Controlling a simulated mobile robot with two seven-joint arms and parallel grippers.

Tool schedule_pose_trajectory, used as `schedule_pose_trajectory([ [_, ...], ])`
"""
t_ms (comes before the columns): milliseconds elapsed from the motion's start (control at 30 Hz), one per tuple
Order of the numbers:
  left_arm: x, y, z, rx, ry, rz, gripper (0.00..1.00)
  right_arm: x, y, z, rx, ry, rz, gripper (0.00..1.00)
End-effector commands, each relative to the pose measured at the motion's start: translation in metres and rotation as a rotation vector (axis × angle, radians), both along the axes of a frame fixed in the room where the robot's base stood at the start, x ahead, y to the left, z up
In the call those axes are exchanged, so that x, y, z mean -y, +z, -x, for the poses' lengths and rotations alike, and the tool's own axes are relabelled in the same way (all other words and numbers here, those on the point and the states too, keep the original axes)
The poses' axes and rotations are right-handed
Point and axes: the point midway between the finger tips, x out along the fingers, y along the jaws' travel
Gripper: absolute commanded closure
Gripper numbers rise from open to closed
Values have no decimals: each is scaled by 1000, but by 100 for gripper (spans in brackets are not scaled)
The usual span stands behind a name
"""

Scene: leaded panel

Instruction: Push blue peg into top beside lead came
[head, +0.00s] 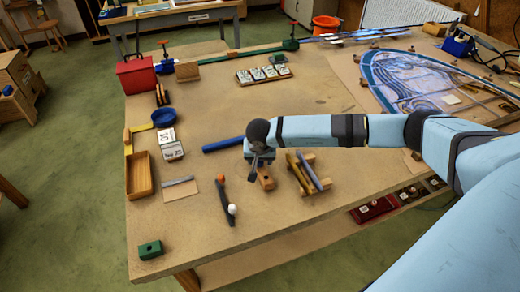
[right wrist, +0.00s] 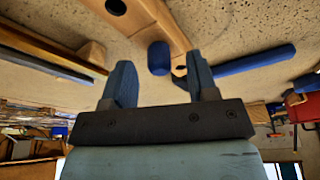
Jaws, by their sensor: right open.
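My right gripper (head: 258,168) is low over the front middle of the bench, at a small wooden block (head: 265,180). In the right wrist view its two blue fingers (right wrist: 160,66) stand apart. A short dark blue peg (right wrist: 159,58) shows between the fingertips, with a gap on each side. The peg is at the wooden block (right wrist: 150,22), which has a dark round hole; how deep the peg sits cannot be told. The gripper hides the peg in the head view. The leaded panel (head: 425,82) lies far off at the back right. My left gripper is out of view.
A long blue bar (head: 222,144) lies just left of the gripper. A wooden rack with long sticks (head: 305,175) stands close on its right. A dark tool with a white ball (head: 230,208) lies front left, near a wooden tray (head: 140,176). The bench middle behind is clear.

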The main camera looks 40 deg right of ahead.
Motion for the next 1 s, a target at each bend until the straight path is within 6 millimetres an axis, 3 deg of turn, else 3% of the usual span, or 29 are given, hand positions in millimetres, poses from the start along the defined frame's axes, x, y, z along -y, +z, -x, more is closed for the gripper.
schedule_pose_trajectory([
  [433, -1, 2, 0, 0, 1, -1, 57, 2, -12, -3, 1, 1, 0, 47],
  [467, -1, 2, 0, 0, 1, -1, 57, 2, -12, -3, 1, 1, 0, 49],
  [600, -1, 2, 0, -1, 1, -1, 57, 1, -12, -3, 2, 2, -1, 81],
  [700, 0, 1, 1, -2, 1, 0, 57, 1, -12, -3, 2, 2, -3, 83],
  [767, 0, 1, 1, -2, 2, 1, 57, 0, -12, -3, 3, 2, -4, 83],
  [800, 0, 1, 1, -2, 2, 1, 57, 0, -12, -4, 3, 2, -4, 58],
  [867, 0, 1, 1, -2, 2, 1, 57, 0, -11, -4, 3, 2, -4, 47],
  [1000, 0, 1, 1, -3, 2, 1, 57, 1, -12, -3, 2, 2, -2, 47],
])
